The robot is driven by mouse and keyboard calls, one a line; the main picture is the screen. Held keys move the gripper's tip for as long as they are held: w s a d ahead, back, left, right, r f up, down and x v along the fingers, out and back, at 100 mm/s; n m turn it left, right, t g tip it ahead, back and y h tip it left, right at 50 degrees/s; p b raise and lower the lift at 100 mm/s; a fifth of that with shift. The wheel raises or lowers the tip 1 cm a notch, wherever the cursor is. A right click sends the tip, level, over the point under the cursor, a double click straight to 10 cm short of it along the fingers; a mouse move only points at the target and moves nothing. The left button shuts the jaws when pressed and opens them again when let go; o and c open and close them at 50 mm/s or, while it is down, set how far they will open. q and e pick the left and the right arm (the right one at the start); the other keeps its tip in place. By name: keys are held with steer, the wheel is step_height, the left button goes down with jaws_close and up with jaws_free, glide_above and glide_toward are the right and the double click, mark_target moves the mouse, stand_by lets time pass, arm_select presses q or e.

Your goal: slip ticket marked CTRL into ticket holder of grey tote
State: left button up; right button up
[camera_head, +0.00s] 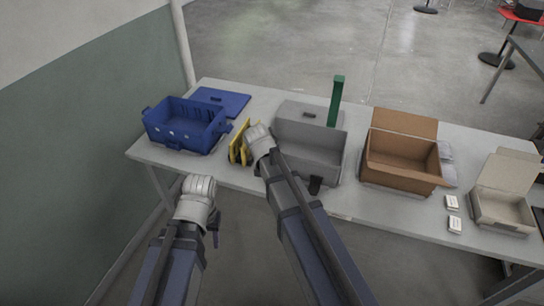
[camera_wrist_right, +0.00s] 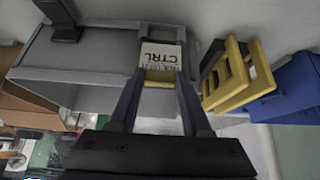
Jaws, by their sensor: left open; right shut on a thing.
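The ticket marked CTRL (camera_wrist_right: 161,58) is white with a yellow band, and its print appears upside down in the right wrist view. My right gripper (camera_wrist_right: 160,80) is shut on it. The ticket lies over the outside wall of the grey tote (camera_wrist_right: 80,75); I cannot tell whether its edge is inside a holder. In the head view the grey tote (camera_head: 318,146) stands mid-table, and my right arm hides the right fingertips and the ticket at its left side. My left gripper (camera_head: 214,237) is open, low in front of the table, apart from everything.
A yellow rack (camera_head: 236,146) stands close left of the grey tote; it also shows in the wrist view (camera_wrist_right: 240,78). A blue tote (camera_head: 184,128) is at left, a brown carton (camera_head: 400,172) at right. A green post (camera_head: 336,100) rises behind the grey tote.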

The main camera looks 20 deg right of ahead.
steer(key=shift+f+b, duration=1.55)
steer(key=shift+b, duration=0.05)
stand_by(1.2)
stand_by(0.4)
steer(key=o, duration=1.3)
steer(key=shift+c, duration=0.7)
steer(key=shift+r, duration=0.1)
step_height(320, 180, up, 8)
steer(key=p, duration=0.8)
